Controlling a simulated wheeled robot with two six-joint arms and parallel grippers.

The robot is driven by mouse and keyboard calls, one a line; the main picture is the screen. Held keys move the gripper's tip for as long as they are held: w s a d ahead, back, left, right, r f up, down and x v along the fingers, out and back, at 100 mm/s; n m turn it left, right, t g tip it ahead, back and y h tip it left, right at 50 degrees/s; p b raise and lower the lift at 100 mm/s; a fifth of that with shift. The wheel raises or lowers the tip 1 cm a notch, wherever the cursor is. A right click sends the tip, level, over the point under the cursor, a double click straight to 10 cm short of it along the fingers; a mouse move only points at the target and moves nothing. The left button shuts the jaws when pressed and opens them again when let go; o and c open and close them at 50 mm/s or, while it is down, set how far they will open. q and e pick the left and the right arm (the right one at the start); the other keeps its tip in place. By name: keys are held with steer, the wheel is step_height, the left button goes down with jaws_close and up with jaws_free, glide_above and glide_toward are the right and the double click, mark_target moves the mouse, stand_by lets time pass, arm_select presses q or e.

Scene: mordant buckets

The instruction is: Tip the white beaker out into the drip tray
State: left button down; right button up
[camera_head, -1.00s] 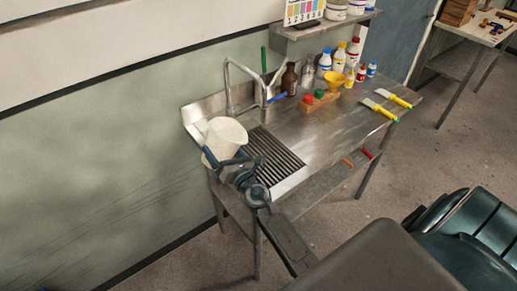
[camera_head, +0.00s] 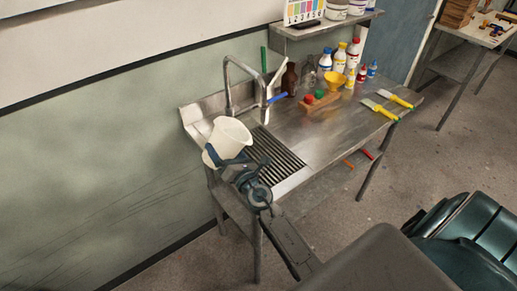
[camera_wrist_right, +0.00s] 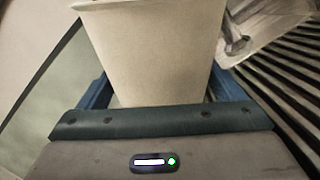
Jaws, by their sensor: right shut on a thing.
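The white beaker (camera_head: 231,136) is held in my right gripper (camera_head: 226,160) at the left end of the steel bench, beside the drip tray. It leans a little to the right, and its open mouth shows; I cannot tell what is inside. The ribbed drip tray (camera_head: 280,160) lies right of the beaker in the bench top. In the right wrist view the beaker (camera_wrist_right: 155,50) fills the space between the blue fingers, and the tray's slats (camera_wrist_right: 290,75) show at the right. My left gripper is out of view.
A tap (camera_head: 229,85) rises behind the beaker. Yellow-handled tools (camera_head: 388,105) lie at the bench's right end. The bench top between the tray and those tools is clear.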

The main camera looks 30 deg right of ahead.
steer(key=shift+d+m, duration=0.15)
steer(key=shift+m, duration=0.15)
steer(key=shift+d+r+m+h+b, duration=0.1)
steer(key=shift+r+m+h+b, duration=0.2)
steer(key=shift+r+m, duration=0.55)
stand_by(1.0)
steer(key=shift+f+m+t+h+b, duration=0.25)
steer(key=shift+m+t+h+b, duration=0.15)
steer(key=shift+m+b, duration=0.6)
stand_by(1.9)
steer(key=shift+r+m, duration=0.6)
steer(key=shift+m, duration=0.55)
stand_by(1.8)
